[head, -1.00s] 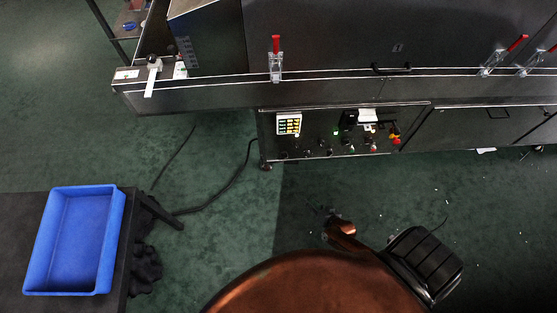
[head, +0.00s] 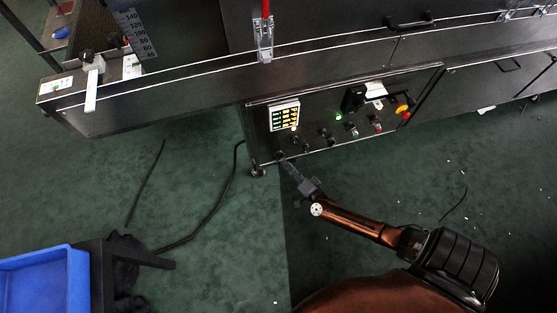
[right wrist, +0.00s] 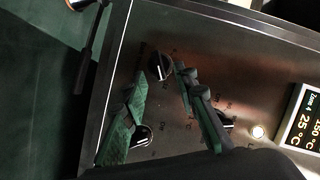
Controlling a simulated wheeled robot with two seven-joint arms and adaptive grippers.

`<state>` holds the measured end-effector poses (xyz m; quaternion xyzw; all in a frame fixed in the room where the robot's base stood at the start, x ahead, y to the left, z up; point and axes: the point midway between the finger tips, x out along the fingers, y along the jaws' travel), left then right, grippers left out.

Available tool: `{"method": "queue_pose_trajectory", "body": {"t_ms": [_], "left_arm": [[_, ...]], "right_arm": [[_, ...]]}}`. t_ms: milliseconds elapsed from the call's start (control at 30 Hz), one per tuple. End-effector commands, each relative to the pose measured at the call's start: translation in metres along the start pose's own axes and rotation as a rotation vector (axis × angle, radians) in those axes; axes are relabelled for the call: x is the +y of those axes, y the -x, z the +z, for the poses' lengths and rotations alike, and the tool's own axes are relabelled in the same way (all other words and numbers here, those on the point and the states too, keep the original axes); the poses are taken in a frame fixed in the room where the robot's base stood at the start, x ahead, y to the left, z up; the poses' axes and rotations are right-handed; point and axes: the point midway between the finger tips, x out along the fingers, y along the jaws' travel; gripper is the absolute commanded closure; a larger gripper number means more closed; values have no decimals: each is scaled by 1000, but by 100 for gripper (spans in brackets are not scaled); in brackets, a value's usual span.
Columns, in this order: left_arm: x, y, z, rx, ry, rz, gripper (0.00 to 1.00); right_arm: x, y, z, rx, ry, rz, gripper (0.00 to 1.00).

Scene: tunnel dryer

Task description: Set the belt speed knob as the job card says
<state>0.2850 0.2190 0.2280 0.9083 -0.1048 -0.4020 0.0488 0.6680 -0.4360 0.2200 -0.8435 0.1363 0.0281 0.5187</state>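The control panel (head: 330,142) is on the dryer's lower front, with several dark knobs and lit buttons. My right gripper (head: 283,161) reaches the panel's lower left corner. In the right wrist view, my right gripper (right wrist: 166,82) is open, its fingers apart around a black knob (right wrist: 160,66) with a white pointer line. I cannot tell whether they touch it. Another black knob (right wrist: 141,136) is partly behind one finger, and a third (right wrist: 227,119) is partly behind the other. The markings are too small to read. No readable job card shows. My left gripper is out of view.
A lit zone display (head: 284,116) is at the panel's upper left. A red and yellow emergency stop (head: 402,110) is at its right. The floor between is mostly clear.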

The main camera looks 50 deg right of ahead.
Motion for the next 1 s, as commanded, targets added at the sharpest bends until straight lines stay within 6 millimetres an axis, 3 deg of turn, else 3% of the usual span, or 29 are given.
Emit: {"method": "queue_pose_trajectory", "body": {"t_ms": [33, 300, 700, 1000], "left_arm": [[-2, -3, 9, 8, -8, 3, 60], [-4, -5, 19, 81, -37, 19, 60], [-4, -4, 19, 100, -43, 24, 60], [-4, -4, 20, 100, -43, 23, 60]], "right_arm": [[5, -8, 2, -2, 2, 4, 73], [4, -38, 1, -2, 3, 4, 73], [2, -43, 0, -1, 2, 2, 74], [2, -43, 0, -1, 2, 2, 95]]}}
